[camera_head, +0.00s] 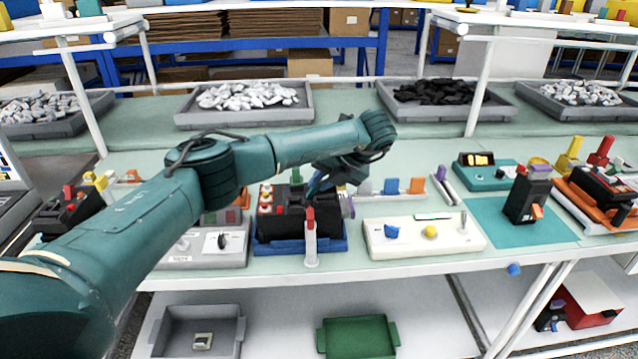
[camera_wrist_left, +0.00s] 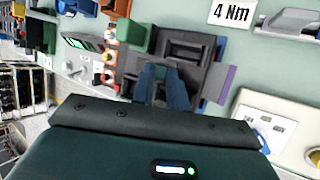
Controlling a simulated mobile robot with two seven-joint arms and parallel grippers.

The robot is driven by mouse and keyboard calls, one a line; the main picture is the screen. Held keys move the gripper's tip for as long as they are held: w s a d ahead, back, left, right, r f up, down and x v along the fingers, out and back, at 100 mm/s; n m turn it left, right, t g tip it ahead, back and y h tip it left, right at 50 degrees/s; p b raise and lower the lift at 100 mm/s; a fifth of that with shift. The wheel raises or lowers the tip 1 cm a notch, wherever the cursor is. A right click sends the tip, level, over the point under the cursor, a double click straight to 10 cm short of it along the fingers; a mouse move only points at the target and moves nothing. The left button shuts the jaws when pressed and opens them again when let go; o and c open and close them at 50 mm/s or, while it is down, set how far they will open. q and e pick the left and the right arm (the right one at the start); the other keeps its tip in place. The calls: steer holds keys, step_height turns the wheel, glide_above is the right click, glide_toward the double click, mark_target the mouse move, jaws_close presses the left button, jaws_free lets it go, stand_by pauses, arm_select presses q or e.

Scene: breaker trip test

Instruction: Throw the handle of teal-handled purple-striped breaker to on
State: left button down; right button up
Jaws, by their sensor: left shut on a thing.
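A black breaker (camera_head: 278,222) sits in a blue holder (camera_head: 300,245) on the green worktop, with a purple stripe (camera_head: 346,204) along its right side. The purple stripe also shows in the wrist view (camera_wrist_left: 226,85). My left gripper (camera_head: 318,186) reaches down over the breaker's top from above and right. In the wrist view its two fingers (camera_wrist_left: 165,84) are close together over the middle of the black body. They are shut on the breaker's handle, which is mostly hidden between them, so its position is unclear. My right gripper is not in view.
Another black breaker with an orange handle (camera_head: 537,211) stands on a teal mat (camera_head: 490,212). A grey control box (camera_head: 205,250) sits to the left.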

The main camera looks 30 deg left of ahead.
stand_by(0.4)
arm_select(q)
steer(key=c, duration=1.4)
jaws_free()
steer(key=shift+f, duration=0.1)
steer(key=b+v, duration=0.1)
steer(key=v, duration=1.2)
steer(key=shift+d+b, duration=0.1)
steer(key=shift+b, duration=0.25)
